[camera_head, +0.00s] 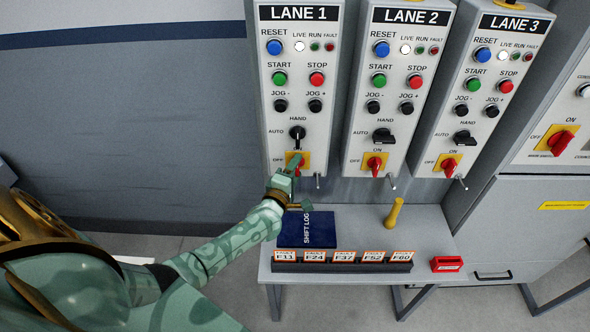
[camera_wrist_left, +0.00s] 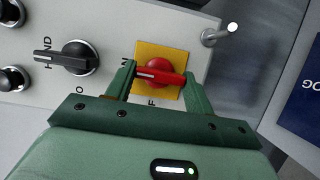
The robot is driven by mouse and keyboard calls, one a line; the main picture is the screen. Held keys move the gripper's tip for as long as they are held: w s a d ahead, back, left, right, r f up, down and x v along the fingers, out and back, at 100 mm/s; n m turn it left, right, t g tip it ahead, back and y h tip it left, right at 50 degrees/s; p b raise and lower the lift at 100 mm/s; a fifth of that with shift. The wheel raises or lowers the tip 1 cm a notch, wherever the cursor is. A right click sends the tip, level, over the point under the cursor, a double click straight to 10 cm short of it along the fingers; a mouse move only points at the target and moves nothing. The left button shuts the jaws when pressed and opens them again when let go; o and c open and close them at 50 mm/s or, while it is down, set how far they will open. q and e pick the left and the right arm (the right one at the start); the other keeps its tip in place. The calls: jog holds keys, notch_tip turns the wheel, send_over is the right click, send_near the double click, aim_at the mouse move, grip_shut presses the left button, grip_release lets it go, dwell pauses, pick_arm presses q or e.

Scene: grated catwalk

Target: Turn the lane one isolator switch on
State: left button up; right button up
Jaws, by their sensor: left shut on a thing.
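The lane one isolator switch (camera_head: 300,165) is a red handle on a yellow plate at the bottom of the LANE 1 panel (camera_head: 294,140). In the left wrist view, the red handle (camera_wrist_left: 158,73) lies across the yellow plate (camera_wrist_left: 160,50), its white mark toward the partly covered ON label on the left. My left gripper (camera_head: 291,172) is at this switch and partly covers it in the head view. The wrist view shows its fingers (camera_wrist_left: 160,84) at the two ends of the handle, shut on it. My right gripper is not in view.
LANE 2 (camera_head: 378,140) and LANE 3 (camera_head: 463,120) panels stand to the right with like switches. A metal peg (camera_wrist_left: 220,35) sticks out beside the switch. Below, a grey table holds a blue shift log (camera_head: 300,234), a yellow-handled object (camera_head: 394,214) and a fault-card rack (camera_head: 341,266).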

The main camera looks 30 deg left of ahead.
pick_arm(q)
jog(key=shift+f, duration=0.15)
jog(key=o, duration=1)
jog(key=shift+s, duration=0.1)
jog(key=s+d, duration=0.1)
jog(key=s, duration=0.4)
jog(key=s+p, duration=0.1)
jog(key=s, duration=0.4)
jog(key=s+d, duration=0.1)
jog(key=s, duration=0.5)
jog(key=shift+d+p, duration=0.3)
jog(key=shift+d, duration=0.05)
